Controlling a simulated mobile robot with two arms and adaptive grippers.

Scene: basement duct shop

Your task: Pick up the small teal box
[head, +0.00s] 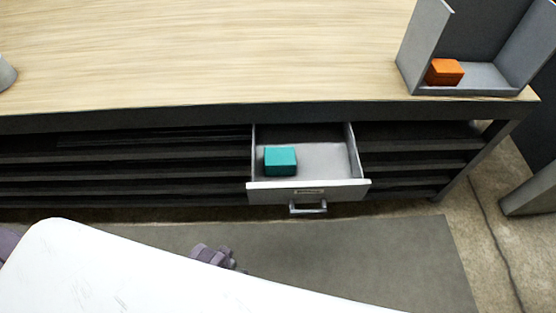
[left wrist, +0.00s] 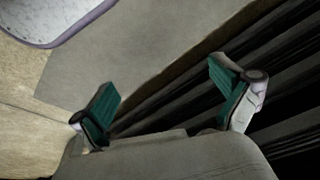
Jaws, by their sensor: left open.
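The small teal box (head: 281,161) sits inside an open drawer (head: 308,191), at the left of its floor towards the front. The drawer is pulled out from under the workbench (head: 220,50). In the left wrist view my left gripper (left wrist: 168,103) is open, with green pads on its two fingers and nothing between them. Dark shelf slats and the floor lie beyond the fingers. The teal box does not show in the left wrist view. In the head view I cannot make out the left gripper's fingers. My right gripper is in neither view.
An orange box (head: 444,72) sits in a grey open-sided holder (head: 488,76) on the bench's right end. The drawer has a front handle (head: 308,208). Dark shelves (head: 120,165) flank the drawer. A grey mat (head: 400,255) lies on the floor in front.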

